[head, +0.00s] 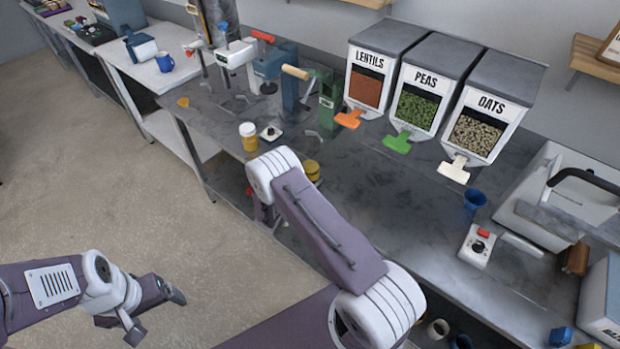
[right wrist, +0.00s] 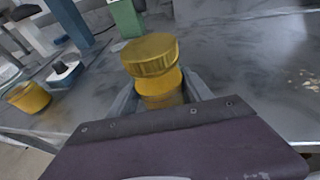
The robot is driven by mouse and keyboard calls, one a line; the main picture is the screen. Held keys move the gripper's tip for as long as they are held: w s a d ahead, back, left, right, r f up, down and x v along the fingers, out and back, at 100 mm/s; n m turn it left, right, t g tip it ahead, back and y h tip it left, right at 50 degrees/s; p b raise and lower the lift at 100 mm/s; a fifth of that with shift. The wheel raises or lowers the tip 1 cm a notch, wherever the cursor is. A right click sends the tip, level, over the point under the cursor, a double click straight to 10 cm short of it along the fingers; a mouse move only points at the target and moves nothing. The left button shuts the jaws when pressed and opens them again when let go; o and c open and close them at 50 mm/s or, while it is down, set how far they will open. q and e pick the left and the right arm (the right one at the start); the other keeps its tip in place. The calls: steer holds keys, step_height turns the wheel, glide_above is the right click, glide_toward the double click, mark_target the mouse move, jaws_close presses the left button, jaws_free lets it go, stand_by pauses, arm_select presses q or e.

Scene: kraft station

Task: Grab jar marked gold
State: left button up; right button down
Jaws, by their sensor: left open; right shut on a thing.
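A gold-yellow jar (right wrist: 150,57) with a wide ridged lid stands between the fingers of my right gripper (right wrist: 161,84) in the right wrist view. The gripper is shut on it, below the lid. In the head view the jar (head: 312,169) shows just past my right wrist, near the counter's front edge; my right fingers are hidden there. I cannot read any marking on it. A second jar (head: 248,137), yellow with a pale lid, stands apart to its left and also shows in the right wrist view (right wrist: 28,97). My left gripper (head: 155,314) is open and empty above the floor.
Lentils (head: 371,83), peas (head: 420,103) and oats (head: 477,132) dispensers stand at the back of the grey counter. Several clamp-like devices stand left of them. A blue cup (head: 474,199) and a switch box (head: 478,246) are at right. The counter's middle is mostly clear.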

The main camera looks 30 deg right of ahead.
mark_target(309, 174)
steer(key=shift+r, duration=0.1)
steer(key=shift+w+r, duration=0.1)
steer(key=shift+r, duration=0.15)
steer(key=r, duration=0.2)
steer(key=s+r+b, duration=0.1)
steer(key=r, duration=0.1)
steer(key=shift+d, duration=0.2)
steer(key=s+d+r+b, duration=0.1)
steer(key=s+d+r, duration=0.2)
steer(key=s+r, duration=0.3)
steer(key=s, duration=0.4)
steer(key=shift+s+r+b, duration=0.2)
steer(key=shift+r+b, duration=0.05)
steer(key=shift+b, duration=0.05)
